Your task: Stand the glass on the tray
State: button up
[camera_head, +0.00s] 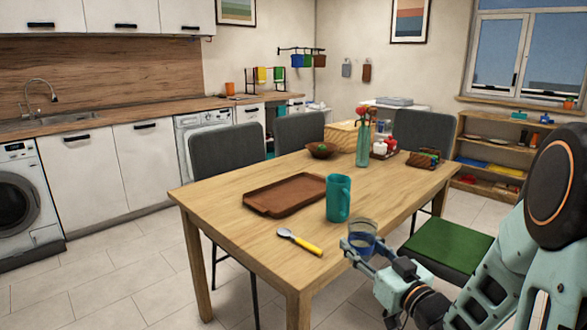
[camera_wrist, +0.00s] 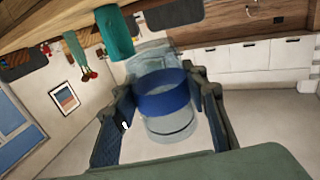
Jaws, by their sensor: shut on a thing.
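The glass (camera_head: 361,240) is clear with a blue band. My gripper (camera_head: 358,252) is shut on it and holds it just off the front right edge of the table, near the table's height. In the wrist view the glass (camera_wrist: 163,100) sits between the two fingers of my gripper (camera_wrist: 165,105). The tray (camera_head: 285,195) is brown, flat and empty, and lies on the left part of the wooden table, beyond and left of the glass. I cannot make out the tray in the wrist view.
A teal mug (camera_head: 338,198) stands between the glass and the tray. A spoon with a yellow handle (camera_head: 300,241) lies near the front edge. A bowl (camera_head: 321,150), a vase (camera_head: 363,147) and condiments stand farther back. A green-seated chair (camera_head: 446,249) is at the right.

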jog(key=f+n+y, duration=0.1)
jog(key=s+f+n+g+y, duration=0.1)
jog(key=a+f+y, duration=0.1)
jog(key=f, duration=0.1)
jog(key=shift+s+n+g+y, duration=0.3)
jog(key=shift+s+n+g, duration=0.05)
jog(key=shift+n+g, duration=0.05)
jog(key=s+f+n+g+y, duration=0.4)
jog(key=s+f, duration=0.1)
jog(key=s, duration=0.1)
jog(key=w+a+r+m+t+h+p, duration=0.1)
jog(key=w+r+m+t+h+p, duration=0.15)
jog(key=r+p, duration=0.35)
jog(key=w+a+r+m+t+h+p, duration=0.1)
jog(key=w+r+p, duration=0.3)
jog(key=r, duration=0.4)
jog(key=w+a+r+m+t+h+p, duration=0.1)
jog(key=w+r+m+t+h+p, duration=0.1)
jog(key=w+r+p, duration=0.4)
notch_tip(320, 180, up, 17)
jog(key=s+d+m+t+h+p, duration=0.1)
jog(key=d+m+h+p, duration=0.1)
jog(key=m+h+p, duration=0.3)
jog(key=shift+d+m+t+h+p, duration=0.25)
jog(key=shift+h+p, duration=1.7)
jog(key=shift+p, duration=2.85)
jog(key=shift+a+f, duration=0.1)
jog(key=shift+a, duration=0.15)
